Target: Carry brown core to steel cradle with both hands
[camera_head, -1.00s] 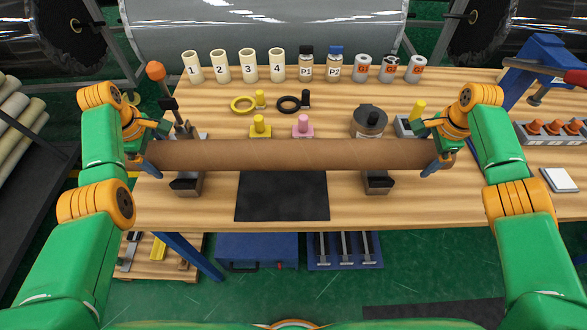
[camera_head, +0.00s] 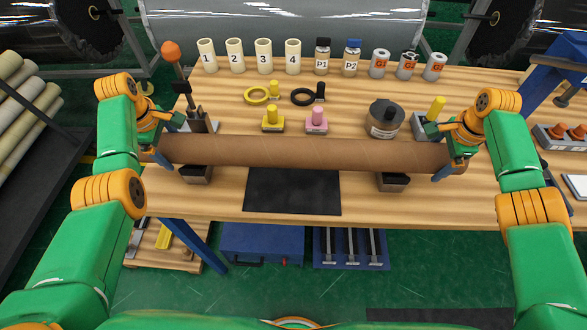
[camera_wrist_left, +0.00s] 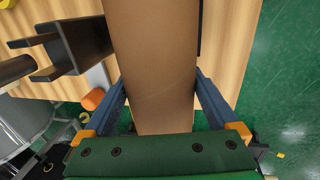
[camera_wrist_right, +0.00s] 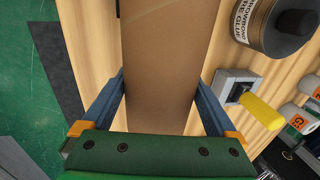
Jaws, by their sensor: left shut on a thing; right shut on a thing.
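The brown core (camera_head: 305,152) is a long, roughly level tube across the front of the bench. My left gripper (camera_head: 152,150) is shut on its left end, and my right gripper (camera_head: 455,163) is shut on its right end. The core also runs away between the fingers in the left wrist view (camera_wrist_left: 155,60) and the right wrist view (camera_wrist_right: 165,60). Two dark steel supports, apparently the cradle, show below it at left (camera_head: 197,174) and right (camera_head: 393,182). The core hides their middles; I cannot tell whether it touches them. A dark bracket (camera_wrist_left: 75,45) shows beside the core.
An orange-knobbed lever (camera_head: 171,52) stands behind the core's left part. A yellow block (camera_head: 272,120), a pink block (camera_head: 316,121) and a dark-lidded jar (camera_head: 385,119) stand close behind it. A black mat (camera_head: 292,191) lies in front. Numbered tubes (camera_head: 235,55) line the back.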

